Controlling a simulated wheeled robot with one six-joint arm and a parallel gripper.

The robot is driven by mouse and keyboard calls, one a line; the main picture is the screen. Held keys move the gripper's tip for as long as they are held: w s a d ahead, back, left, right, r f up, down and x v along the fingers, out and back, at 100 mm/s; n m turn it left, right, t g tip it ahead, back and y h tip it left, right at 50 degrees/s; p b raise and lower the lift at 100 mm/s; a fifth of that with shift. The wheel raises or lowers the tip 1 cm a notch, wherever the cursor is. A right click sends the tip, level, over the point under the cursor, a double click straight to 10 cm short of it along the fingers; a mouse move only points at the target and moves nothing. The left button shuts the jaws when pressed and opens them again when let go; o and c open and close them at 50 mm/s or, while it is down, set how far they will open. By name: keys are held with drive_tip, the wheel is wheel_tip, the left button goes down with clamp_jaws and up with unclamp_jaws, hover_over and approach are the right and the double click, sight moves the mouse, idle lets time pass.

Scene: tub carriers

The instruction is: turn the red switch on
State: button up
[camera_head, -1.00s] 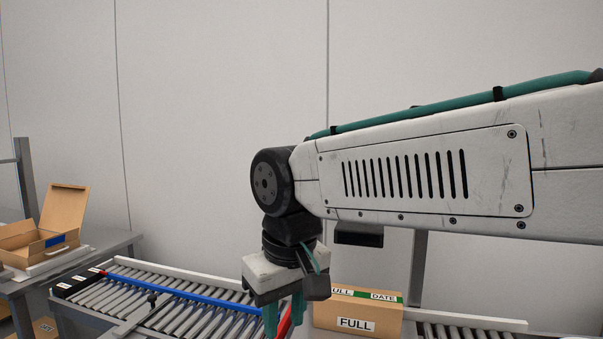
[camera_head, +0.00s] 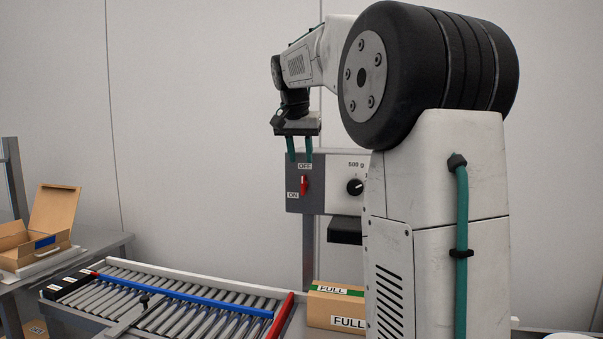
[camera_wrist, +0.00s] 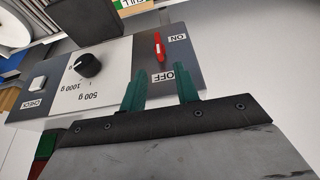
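The red switch (camera_head: 304,185) is a small lever on the dark left part of a control box (camera_head: 330,170). An OFF label (camera_head: 304,166) is above it and an ON label (camera_head: 293,194) is to its lower left. In the head view the lever stands nearly upright, its upper end near OFF. My gripper (camera_head: 300,152) is open and empty, its teal fingers pointing down just above the switch, apart from it. In the wrist view the switch (camera_wrist: 158,46) lies beyond the gap between the open fingertips (camera_wrist: 157,86).
A black dial (camera_head: 355,187) sits right of the switch. A roller conveyor (camera_head: 170,300) with a blue bar and red end runs below. A cardboard box marked FULL (camera_head: 335,305) stands under the control box. An open carton (camera_head: 45,230) is on the left table. My arm hides the right side.

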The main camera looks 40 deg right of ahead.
sight(303, 175)
drive_tip(key=x, duration=0.6)
clamp_jaws()
